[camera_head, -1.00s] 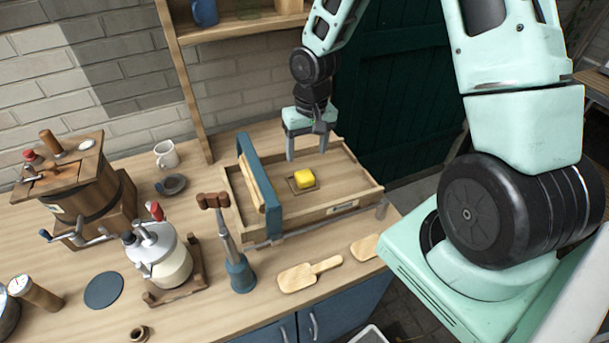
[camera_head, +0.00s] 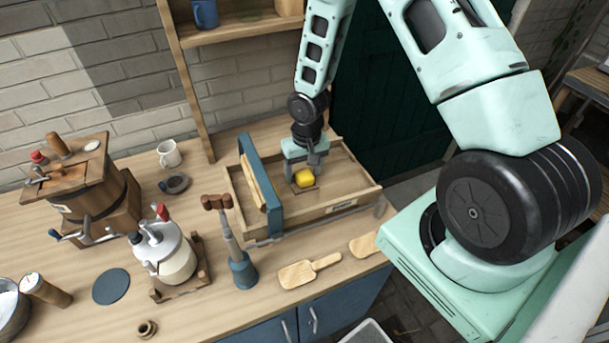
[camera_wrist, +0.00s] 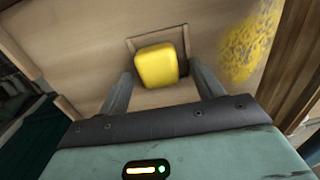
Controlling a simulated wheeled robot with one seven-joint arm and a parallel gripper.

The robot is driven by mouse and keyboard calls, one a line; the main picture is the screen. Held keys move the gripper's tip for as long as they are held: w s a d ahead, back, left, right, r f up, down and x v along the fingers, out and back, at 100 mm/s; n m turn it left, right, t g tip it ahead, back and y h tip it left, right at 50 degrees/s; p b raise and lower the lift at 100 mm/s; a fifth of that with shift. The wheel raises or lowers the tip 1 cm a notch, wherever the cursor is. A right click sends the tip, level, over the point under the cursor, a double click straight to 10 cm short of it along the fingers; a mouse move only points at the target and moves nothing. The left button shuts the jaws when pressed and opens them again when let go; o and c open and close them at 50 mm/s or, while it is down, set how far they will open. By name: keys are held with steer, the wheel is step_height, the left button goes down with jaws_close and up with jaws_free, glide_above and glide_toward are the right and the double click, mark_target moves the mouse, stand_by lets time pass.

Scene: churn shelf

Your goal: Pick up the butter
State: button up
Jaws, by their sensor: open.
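The butter (camera_head: 304,178) is a small yellow block with rounded edges. It sits on a small square wooden piece inside a shallow wooden tray (camera_head: 345,204) on the counter. My gripper (camera_head: 302,176) is low in the tray at the butter, fingers pointing down. In the wrist view the butter (camera_wrist: 157,65) lies just beyond and between the two open fingertips of my gripper (camera_wrist: 160,82). Whether a finger touches it I cannot tell.
A blue-framed part (camera_head: 260,186) stands upright across the tray's left side, close to my gripper. A wooden mallet (camera_head: 230,240), a white-lidded jar (camera_head: 163,252) and a wooden churn (camera_head: 85,190) stand to the left. Wooden paddles (camera_head: 309,271) lie in front.

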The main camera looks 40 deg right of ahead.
steer(key=c, duration=1.1)
steer(key=shift+r, duration=0.15)
